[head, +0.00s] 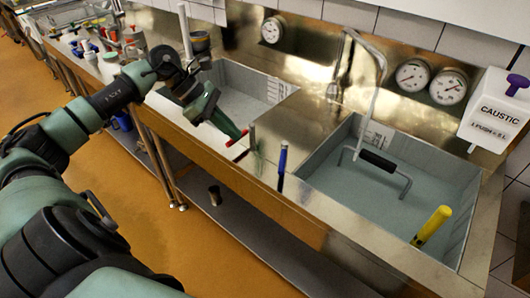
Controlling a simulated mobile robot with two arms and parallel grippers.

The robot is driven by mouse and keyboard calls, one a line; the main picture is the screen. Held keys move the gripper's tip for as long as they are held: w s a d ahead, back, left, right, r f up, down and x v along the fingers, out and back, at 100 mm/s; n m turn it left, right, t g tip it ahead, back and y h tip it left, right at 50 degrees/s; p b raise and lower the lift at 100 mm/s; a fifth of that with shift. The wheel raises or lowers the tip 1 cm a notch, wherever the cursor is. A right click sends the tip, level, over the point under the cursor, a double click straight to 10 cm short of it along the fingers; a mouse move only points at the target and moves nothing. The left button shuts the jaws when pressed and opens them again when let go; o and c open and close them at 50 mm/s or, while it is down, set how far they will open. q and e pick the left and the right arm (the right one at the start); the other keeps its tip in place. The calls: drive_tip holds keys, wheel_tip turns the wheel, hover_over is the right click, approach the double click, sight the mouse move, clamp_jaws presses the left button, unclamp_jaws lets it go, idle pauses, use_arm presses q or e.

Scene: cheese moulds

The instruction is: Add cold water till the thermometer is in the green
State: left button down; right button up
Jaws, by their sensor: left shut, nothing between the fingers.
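The right basin (345,190) holds greyish water or has a grey floor; I cannot tell its level. A yellow stick-like thing (432,226) stands tilted at its right front; I cannot tell whether it is the thermometer. A blue-topped lever (282,162) stands upright on the front rim between the basins. A red-tipped piece (238,137) is just left of it, by my left gripper (240,134). My left gripper is shut and empty over the front rim of the left basin (268,88), left of the blue lever. My right gripper is not in view.
A bent steel spout (378,72) rises behind the right basin, and a black-gripped handle (378,160) stands in it. Round gauges (412,75) are on the back panel, too small to read. A white caustic dispenser (497,112) hangs at right. Several bottles (112,35) crowd the far left counter.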

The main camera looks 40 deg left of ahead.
sight(282, 162)
use_arm(q)
drive_tip(key=p+x, duration=0.3)
drive_tip(key=x, duration=0.5)
drive_tip(key=shift+w+d, duration=0.1)
drive_tip(key=shift+d, duration=0.2)
drive_tip(key=w+d+p, duration=0.1)
drive_tip(key=w+d+f+p, duration=0.1)
drive_tip(key=d, duration=0.1)
drive_tip(key=shift+d+f, duration=0.15)
drive_tip(key=shift+d, duration=0.05)
drive_tip(key=shift+d+f, duration=0.15)
drive_tip(key=shift+w+d+f+b, duration=0.2)
drive_tip(key=shift+d+b, duration=0.3)
drive_tip(key=shift+b, duration=0.45)
drive_tip(key=shift+s+d+r, duration=0.1)
